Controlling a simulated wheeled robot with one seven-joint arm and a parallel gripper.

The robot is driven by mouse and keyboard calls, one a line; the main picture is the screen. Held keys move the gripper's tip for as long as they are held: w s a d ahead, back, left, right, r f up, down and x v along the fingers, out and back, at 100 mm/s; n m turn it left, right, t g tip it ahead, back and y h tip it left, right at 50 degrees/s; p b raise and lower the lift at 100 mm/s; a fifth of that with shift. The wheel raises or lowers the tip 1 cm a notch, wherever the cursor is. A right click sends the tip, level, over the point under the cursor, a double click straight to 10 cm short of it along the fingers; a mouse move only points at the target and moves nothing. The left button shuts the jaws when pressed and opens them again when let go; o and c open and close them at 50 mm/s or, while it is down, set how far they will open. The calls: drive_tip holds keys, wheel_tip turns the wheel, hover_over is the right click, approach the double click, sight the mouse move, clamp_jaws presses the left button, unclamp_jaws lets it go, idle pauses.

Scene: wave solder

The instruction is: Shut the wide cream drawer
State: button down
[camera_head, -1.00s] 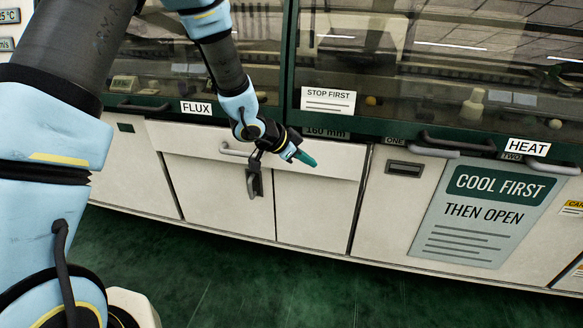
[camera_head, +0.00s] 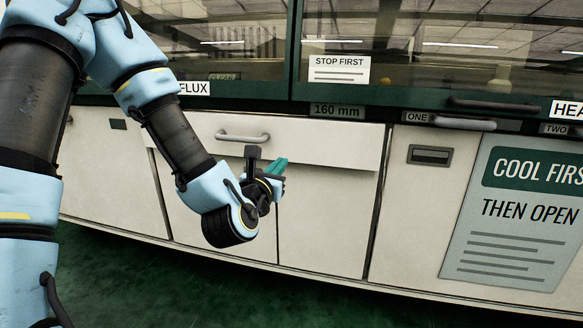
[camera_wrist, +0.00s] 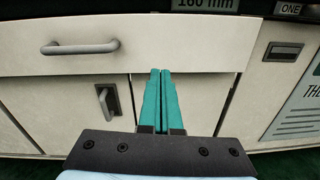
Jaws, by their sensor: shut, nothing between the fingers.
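The wide cream drawer (camera_head: 318,142) sits under the green frame, above two cream doors, with a grey bar handle (camera_head: 242,137) left of its middle. Its front stands out a little from the doors below. In the wrist view the drawer front (camera_wrist: 200,52) spans the top, with its handle (camera_wrist: 80,47) at upper left. My gripper (camera_head: 280,165) has teal fingers, shut and empty. It is in front of the drawer's lower part, to the right of the handle. In the wrist view the fingertips (camera_wrist: 160,72) overlap the drawer's lower edge; I cannot tell whether they touch.
A dark door latch (camera_wrist: 107,100) is below the drawer handle. Glass windows with a green frame (camera_head: 410,102) run above. A panel with a recessed pull (camera_head: 430,155) and a large sign (camera_head: 520,210) are on the right. Green floor (camera_head: 110,275) lies in front.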

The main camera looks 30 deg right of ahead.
drive_tip(key=n, duration=0.1)
approach(295, 142)
drive_tip(key=x, duration=0.6)
drive_tip(key=shift+w+d+f, duration=0.1)
drive_tip(key=shift+w+d, duration=0.15)
drive_tip(key=shift+d, duration=0.05)
drive_tip(key=shift+n, duration=0.3)
drive_tip(key=x, duration=0.4)
drive_tip(key=shift+w+b, duration=0.1)
drive_tip(key=shift+b, duration=0.2)
drive_tip(key=shift+a, duration=0.1)
